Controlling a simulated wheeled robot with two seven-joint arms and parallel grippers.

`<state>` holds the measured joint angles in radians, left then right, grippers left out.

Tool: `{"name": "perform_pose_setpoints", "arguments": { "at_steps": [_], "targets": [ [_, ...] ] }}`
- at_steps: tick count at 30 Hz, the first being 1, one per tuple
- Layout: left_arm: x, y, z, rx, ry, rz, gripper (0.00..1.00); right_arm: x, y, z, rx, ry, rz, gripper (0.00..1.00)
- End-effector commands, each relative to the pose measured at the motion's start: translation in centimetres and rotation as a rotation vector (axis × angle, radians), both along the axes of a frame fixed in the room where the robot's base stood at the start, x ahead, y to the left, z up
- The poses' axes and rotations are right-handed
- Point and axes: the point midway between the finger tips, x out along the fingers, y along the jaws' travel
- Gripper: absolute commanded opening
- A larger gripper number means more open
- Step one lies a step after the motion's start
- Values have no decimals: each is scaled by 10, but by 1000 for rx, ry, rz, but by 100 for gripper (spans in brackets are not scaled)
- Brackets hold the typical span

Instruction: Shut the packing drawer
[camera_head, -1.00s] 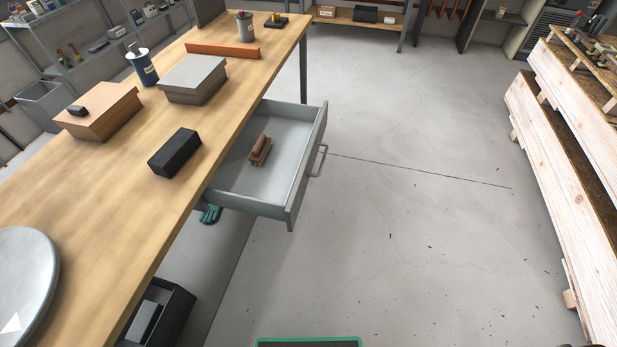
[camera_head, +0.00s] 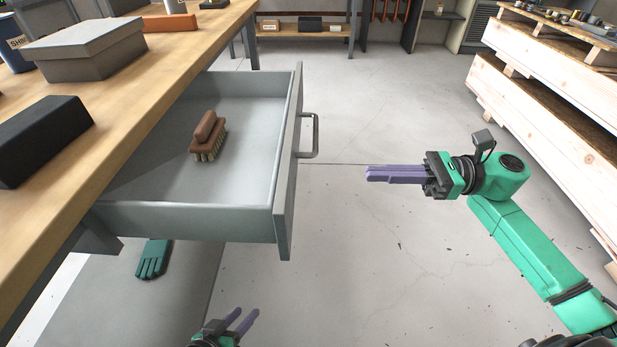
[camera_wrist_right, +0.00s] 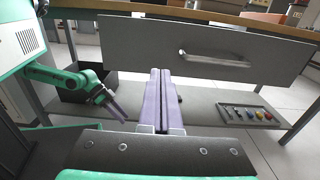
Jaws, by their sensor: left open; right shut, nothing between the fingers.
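The grey packing drawer (camera_head: 190,220) stands pulled out from under the wooden workbench, with a brown brush (camera_head: 208,138) lying inside it. Its bar handle (camera_head: 310,136) is on the front panel; both also show in the right wrist view, the drawer front (camera_wrist_right: 140,45) and the handle (camera_wrist_right: 213,60). My right gripper (camera_head: 368,174) is shut and empty, to the right of the drawer front, apart from it and pointing at it. In the right wrist view its purple fingers (camera_wrist_right: 160,72) lie together. My left gripper (camera_head: 249,318) is open and empty, low in front of the drawer.
On the workbench (camera_head: 130,115) are a black block (camera_head: 42,138) and a grey box (camera_head: 90,50). A teal glove (camera_head: 153,259) lies below the drawer. Wooden crates (camera_head: 560,100) stand at the right. The floor between drawer and crates is clear.

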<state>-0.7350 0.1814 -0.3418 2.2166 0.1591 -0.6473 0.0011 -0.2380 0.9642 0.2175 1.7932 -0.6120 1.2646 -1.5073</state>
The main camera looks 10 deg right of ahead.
Motion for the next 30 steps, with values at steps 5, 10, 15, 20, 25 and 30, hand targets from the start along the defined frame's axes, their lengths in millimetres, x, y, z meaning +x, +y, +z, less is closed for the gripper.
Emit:
{"name": "perform_pose_setpoints", "arguments": {
  "at_steps": [5,10,15,20,25,30],
  "targets": [
    [0,-3,-2,-12,-17,2,45,9,38,1,2,0,2,0],
    [1,-4,-2,-18,-23,3,45,19,74,2,4,-1,-1,0],
    [1,-4,-2,-18,-24,3,45,27,102,2,7,1,-2,0],
    [0,-3,-3,-14,-19,2,45,30,113,0,6,5,-3,0],
    [0,-3,-3,-13,-18,2,45,30,114,0,6,6,-3,0],
    [0,-2,-2,-13,-19,3,45,30,114,0,7,6,-3,0]
  ]
}}
